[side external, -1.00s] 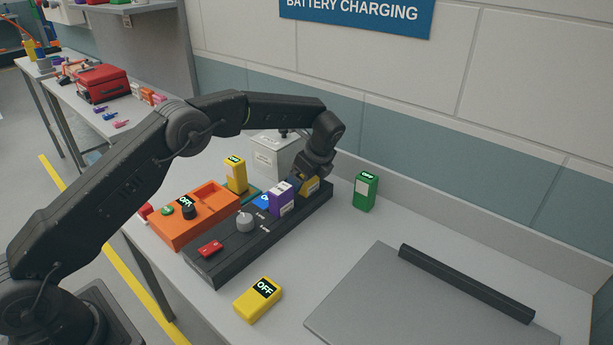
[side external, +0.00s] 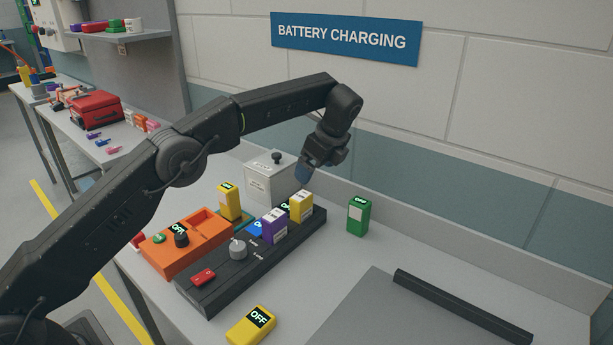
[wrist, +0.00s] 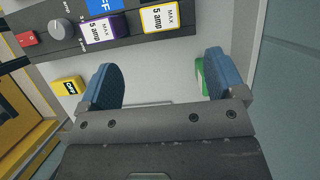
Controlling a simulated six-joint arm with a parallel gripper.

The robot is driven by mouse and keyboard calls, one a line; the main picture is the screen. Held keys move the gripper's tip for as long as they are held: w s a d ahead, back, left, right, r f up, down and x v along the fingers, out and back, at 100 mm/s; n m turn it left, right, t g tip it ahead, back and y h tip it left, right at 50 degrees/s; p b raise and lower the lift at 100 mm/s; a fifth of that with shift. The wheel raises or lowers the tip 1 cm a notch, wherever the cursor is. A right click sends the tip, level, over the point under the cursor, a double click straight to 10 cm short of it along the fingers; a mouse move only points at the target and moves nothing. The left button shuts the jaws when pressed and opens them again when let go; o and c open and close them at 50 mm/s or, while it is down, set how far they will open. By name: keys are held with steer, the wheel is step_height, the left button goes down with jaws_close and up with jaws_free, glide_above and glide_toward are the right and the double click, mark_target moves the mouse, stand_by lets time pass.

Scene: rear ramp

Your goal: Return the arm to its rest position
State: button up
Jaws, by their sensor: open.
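My gripper (side external: 303,172) is open and empty. It hangs in the air above the back end of the black charging strip (side external: 212,294), apart from everything below. In the wrist view my gripper's blue fingertips (wrist: 156,82) stand wide apart with nothing between them. A yellow battery (side external: 301,207) stands upright in the strip's back end, and in the wrist view its label (wrist: 160,18) reads MAX 5 amp. A purple battery (side external: 273,226) stands beside it, also labelled MAX 5 amp in the wrist view (wrist: 103,29).
An orange charger (side external: 168,258) holds a dial. A yellow battery (side external: 229,202) stands behind it. A grey box (side external: 268,180) is near the wall. A green battery (side external: 358,216) stands to the right. A yellow unit reading OFF (side external: 250,326) lies in front. A grey plate (side external: 400,310) is at right.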

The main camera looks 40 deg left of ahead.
steer(key=s+a+r+n+t+h, duration=0.25)
steer(key=s+r+n, duration=0.55)
steer(key=s+r, duration=0.75)
steer(key=s+f+n+t+h, duration=0.1)
steer(key=s+f+n, duration=0.3)
steer(key=s, duration=0.7)
steer(key=s+f+n+t+h, duration=0.1)
steer(key=s+f+n, duration=0.4)
steer(key=s, duration=0.7)
steer(key=shift+d+n+t, duration=0.15)
steer(key=shift+n+t, duration=0.35)
steer(key=shift+t, duration=0.05)
